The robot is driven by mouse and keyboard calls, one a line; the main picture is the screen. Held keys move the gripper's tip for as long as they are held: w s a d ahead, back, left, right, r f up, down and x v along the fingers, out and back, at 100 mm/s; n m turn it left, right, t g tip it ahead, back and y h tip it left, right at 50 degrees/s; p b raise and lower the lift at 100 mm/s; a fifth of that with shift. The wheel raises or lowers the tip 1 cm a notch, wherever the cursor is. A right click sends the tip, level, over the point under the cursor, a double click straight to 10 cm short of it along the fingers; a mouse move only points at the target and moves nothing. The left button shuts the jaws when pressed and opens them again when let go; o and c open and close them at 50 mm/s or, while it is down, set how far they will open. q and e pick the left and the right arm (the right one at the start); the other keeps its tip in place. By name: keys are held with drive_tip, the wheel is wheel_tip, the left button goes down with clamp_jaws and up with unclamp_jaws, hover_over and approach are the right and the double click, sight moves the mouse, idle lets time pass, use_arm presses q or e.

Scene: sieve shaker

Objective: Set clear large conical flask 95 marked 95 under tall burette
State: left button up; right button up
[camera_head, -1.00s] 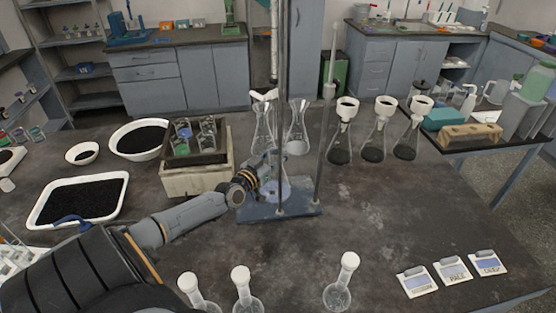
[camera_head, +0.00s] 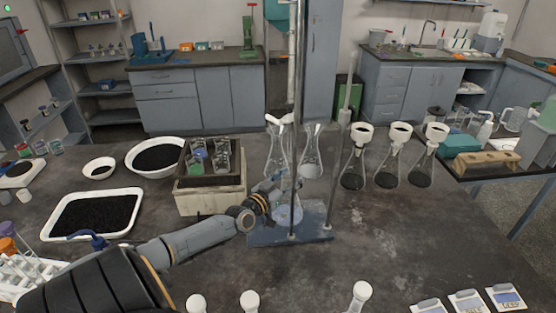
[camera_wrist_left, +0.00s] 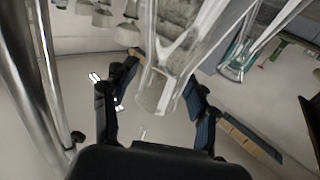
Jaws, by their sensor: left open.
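My left gripper (camera_head: 272,192) is at the blue base plate (camera_head: 262,237) of the burette stand; the forearm comes in from the left. In the left wrist view the gripper (camera_wrist_left: 168,92) is open, with its fingers on either side of clear glass. In the head view a clear conical flask (camera_head: 287,214) shows low down on the base plate, partly hidden by the gripper. The tall burette (camera_head: 292,62) rises above, beside the stand's rod. No 95 mark can be read. My right gripper is not in view.
Two clear flasks (camera_head: 312,160) stand behind the base plate. Several flasks with dark contents and white funnels (camera_head: 388,165) stand right of them. A box of glassware (camera_head: 208,199) stands close left of the gripper. White-topped flasks (camera_head: 250,301) line the front edge. The bench right of centre is clear.

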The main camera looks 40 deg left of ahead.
use_arm(q)
drive_tip(key=s+d, duration=0.1)
drive_tip(key=s, duration=1)
drive_tip(key=shift+d, duration=0.15)
